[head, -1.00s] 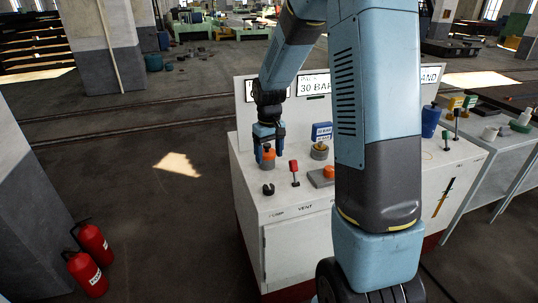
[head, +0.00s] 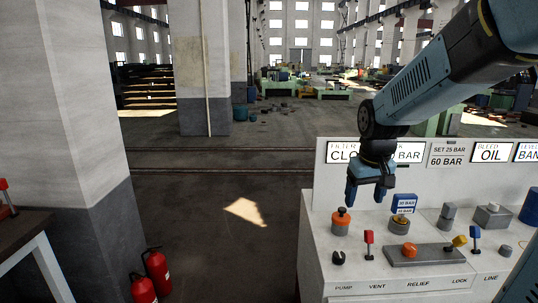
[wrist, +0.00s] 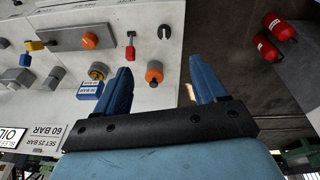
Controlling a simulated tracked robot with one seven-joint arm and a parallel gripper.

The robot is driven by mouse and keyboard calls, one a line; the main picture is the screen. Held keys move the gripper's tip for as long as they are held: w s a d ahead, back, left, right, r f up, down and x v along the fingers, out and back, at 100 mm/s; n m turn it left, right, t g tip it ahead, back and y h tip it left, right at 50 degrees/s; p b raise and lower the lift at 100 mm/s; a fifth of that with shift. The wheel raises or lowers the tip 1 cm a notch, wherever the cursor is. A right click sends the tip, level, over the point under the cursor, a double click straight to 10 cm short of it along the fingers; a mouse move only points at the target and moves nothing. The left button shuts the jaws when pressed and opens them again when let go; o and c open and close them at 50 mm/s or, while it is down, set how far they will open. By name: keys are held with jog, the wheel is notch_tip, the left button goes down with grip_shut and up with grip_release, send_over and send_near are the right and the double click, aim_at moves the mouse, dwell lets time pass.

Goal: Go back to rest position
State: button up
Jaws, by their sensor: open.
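My gripper (head: 370,191) is open and empty. In the head view it hangs from my blue arm above the back left part of the white control console (head: 312,240), up and to the right of an orange-capped grey knob (head: 341,220). In the wrist view my gripper (wrist: 163,84) shows two blue fingers spread apart, with nothing between them. The orange-capped knob (wrist: 154,73) shows there between the fingers and beyond them.
The console carries a red lever (head: 369,240), a blue-tagged dial (head: 402,212), an orange button (head: 409,250) and other controls. Two red fire extinguishers (head: 156,268) stand on the floor at left. A pillar (head: 80,120) and a table (head: 28,232) are at left. Open floor lies between.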

jog(key=s+r+t, duration=0.1)
jog(key=s+r, duration=0.1)
jog(key=s, duration=0.3)
jog(key=s+r+m+t, duration=0.1)
jog(key=s+r, duration=0.1)
jog(key=s, duration=0.4)
jog(key=s+r+t, duration=0.1)
jog(key=s+r, duration=0.1)
jog(key=s, duration=0.3)
jog(key=shift+s+r, duration=0.2)
jog(key=shift+r, duration=0.15)
